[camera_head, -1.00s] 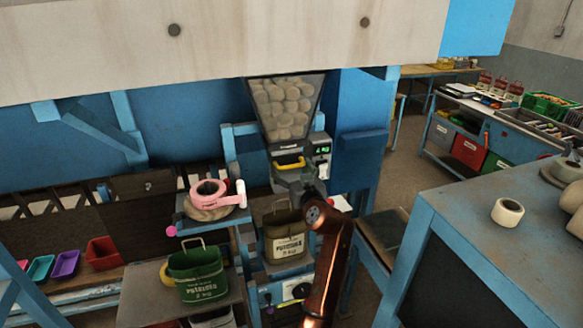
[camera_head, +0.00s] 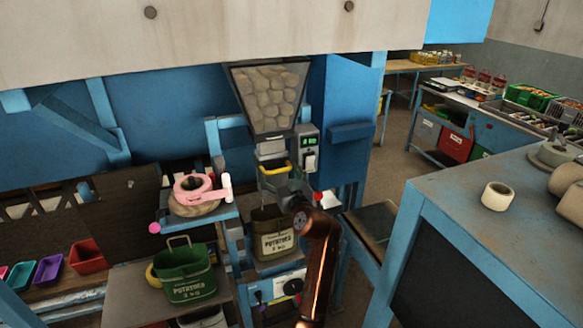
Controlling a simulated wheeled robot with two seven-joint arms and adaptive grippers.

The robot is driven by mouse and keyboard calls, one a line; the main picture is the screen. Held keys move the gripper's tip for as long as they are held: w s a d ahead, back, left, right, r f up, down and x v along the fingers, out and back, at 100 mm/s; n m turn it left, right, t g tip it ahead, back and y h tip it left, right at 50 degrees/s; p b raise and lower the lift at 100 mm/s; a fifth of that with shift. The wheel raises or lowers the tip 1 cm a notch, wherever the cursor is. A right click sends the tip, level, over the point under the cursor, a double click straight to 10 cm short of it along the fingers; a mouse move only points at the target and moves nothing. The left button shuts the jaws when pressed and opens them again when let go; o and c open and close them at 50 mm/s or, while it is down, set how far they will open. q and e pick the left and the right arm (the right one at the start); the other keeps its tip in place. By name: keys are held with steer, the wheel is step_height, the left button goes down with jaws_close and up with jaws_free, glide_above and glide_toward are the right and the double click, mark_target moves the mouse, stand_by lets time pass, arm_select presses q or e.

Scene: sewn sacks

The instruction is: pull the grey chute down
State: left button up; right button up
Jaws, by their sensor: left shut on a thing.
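The grey chute (camera_head: 271,184) hangs below the clear hopper of potatoes (camera_head: 270,97), above an open dark green potato sack (camera_head: 274,232). A yellow handle (camera_head: 275,169) crosses the chute's front, and a pale section shows between the handle and the hopper. My left gripper (camera_head: 283,188) is at the chute's front, just under the yellow handle, shut on the chute. Its fingertips are small and partly hidden by my copper-coloured arm. My right gripper is not in view.
A blue table (camera_head: 455,215) with a white roll (camera_head: 497,196) is at right.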

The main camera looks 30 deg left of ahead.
arm_select(q)
step_height(320, 180, down, 12)
steer(key=b, duration=0.7)
steer(key=shift+r, duration=0.15)
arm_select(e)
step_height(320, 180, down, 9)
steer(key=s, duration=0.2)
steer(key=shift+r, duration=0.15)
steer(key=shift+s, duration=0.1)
arm_select(q)
steer(key=o, duration=1.4)
steer(key=shift+w, duration=0.1)
steer(key=v, duration=0.7)
steer(key=shift+d, duration=0.25)
